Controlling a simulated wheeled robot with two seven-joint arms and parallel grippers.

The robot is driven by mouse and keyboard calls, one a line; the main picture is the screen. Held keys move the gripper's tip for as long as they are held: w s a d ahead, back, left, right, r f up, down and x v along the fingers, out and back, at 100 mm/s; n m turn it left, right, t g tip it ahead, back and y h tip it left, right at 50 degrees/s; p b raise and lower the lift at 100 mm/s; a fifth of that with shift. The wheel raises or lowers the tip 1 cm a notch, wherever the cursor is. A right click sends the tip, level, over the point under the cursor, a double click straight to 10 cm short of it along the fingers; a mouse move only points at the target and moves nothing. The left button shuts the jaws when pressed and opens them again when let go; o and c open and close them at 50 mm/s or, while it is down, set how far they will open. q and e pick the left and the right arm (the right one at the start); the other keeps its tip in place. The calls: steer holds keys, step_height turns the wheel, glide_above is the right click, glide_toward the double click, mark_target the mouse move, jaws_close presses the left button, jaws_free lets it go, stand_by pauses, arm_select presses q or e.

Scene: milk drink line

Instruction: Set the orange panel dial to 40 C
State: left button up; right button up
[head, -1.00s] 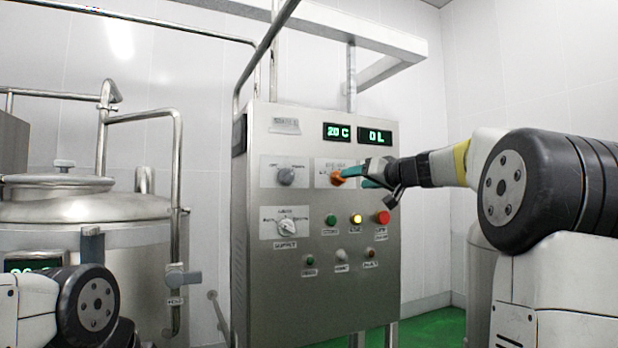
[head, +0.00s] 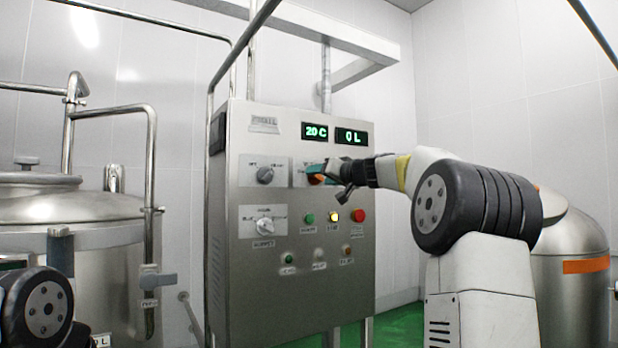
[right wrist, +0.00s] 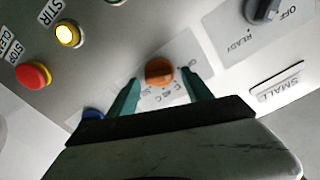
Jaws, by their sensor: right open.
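The orange dial (right wrist: 159,72) sits on a pale plate of the steel control panel (head: 290,310). In the head view my right gripper covers most of the dial. My right gripper (head: 318,173) reaches the panel from the right. The left display (head: 315,132) above the dial reads 20 C. My left gripper is not in view; only part of my left arm shows at the lower left.
A grey knob (head: 265,174) is left of the dial, and a selector (head: 264,226) lies below it. A green button (head: 308,218), a lit yellow button (head: 333,216) and a red button (head: 358,215) are just below. Steel tanks stand at left (head: 110,215) and right (head: 570,232).

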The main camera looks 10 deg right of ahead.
steer(key=shift+c, duration=0.5)
jaws_close()
steer(key=shift+m, duration=0.3)
steer(key=m, duration=0.4)
steer(key=shift+d, duration=0.1)
steer(key=m, duration=0.4)
steer(key=shift+f, duration=0.15)
steer(key=m, duration=0.5)
steer(key=shift+f, duration=0.1)
steer(key=shift+f+m, duration=0.1)
steer(key=shift+m, duration=2.1)
